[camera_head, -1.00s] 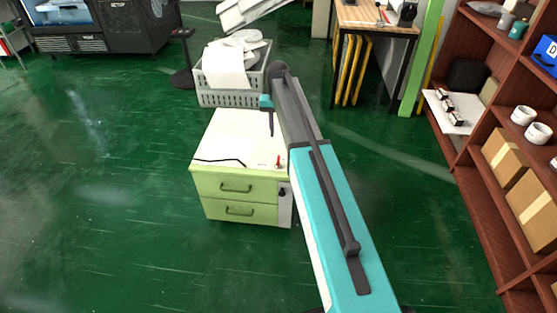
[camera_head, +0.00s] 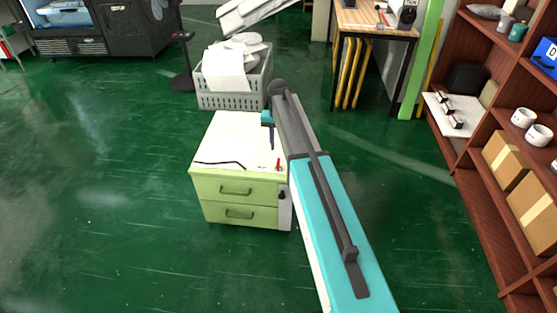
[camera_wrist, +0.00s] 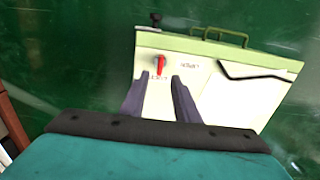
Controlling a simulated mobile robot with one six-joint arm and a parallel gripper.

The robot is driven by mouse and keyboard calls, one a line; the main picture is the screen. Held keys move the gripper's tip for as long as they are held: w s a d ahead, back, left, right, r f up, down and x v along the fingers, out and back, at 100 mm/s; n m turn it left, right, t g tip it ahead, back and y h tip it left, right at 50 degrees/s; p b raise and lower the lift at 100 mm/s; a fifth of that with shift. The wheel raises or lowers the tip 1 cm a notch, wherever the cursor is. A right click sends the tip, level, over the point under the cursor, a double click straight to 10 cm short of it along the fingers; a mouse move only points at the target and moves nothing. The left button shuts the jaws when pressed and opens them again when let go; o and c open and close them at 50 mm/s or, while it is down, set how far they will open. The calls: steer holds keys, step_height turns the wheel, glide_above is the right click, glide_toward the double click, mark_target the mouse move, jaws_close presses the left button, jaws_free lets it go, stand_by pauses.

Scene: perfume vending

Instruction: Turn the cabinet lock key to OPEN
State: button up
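The low cabinet has a light green front with two drawers and a white top (camera_head: 225,140). A small red key (camera_head: 278,163) stands at the front right of its top. In the wrist view the red key (camera_wrist: 161,65) is upright in the picture, with small printed marks below it and to its right that are too small to read surely. My gripper (camera_wrist: 158,80) is open and empty; its dark fingertips lie just short of the key, one on each side of its line. In the head view my gripper (camera_head: 271,138) hangs over the cabinet top, behind the key.
A thin black bent rod (camera_head: 220,163) lies on the cabinet top left of the key. A black knob (camera_head: 282,194) sits on the cabinet's front right. Grey crates (camera_head: 232,99) stand behind the cabinet, and a brown shelf (camera_head: 480,205) is far right. Green floor on the left is clear.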

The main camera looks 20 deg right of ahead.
mark_target(278, 161)
step_height(278, 161, down, 8)
steer(key=shift+f+b, duration=0.15)
steer(key=shift+b, duration=0.2)
jaws_close()
